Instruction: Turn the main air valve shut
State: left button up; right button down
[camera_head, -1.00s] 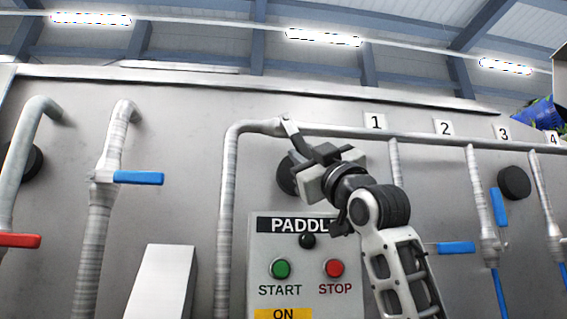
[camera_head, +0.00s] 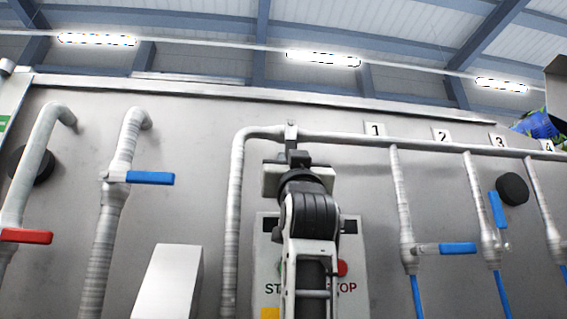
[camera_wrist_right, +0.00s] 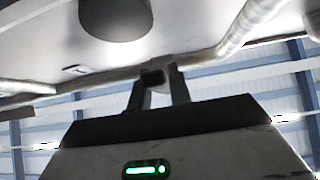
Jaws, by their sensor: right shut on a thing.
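The main air valve (camera_head: 291,131) sits on the horizontal pipe, near its left bend, in the head view. Only a small grey part shows above my right gripper (camera_head: 291,152), which covers most of its handle. My right gripper points up at the pipe from below and is shut on the handle. In the right wrist view, the two fingers (camera_wrist_right: 158,92) stand close together with a dark piece (camera_wrist_right: 152,77) between their tips, just by the pipe. My left gripper is not in view.
A panel (camera_head: 345,290) with buttons stands behind my right arm, partly hidden. Blue-handled valves (camera_head: 150,178) (camera_head: 458,248) and a red handle (camera_head: 25,236) are on other pipes. Number plates (camera_head: 375,129) line the pipe. A round black knob (camera_head: 512,189) is at right.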

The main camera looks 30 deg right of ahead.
jog(key=c, duration=1.3)
grip_release()
jog(key=shift+s+a+f, duration=0.15)
jog(key=shift+f, duration=0.15)
pick_arm(q)
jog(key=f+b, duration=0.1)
jog(key=b, duration=0.3)
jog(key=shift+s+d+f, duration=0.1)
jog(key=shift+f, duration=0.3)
pick_arm(e)
jog(key=v, duration=1.5)
jog(key=shift+s+f, duration=0.1)
jog(key=shift+s, duration=0.05)
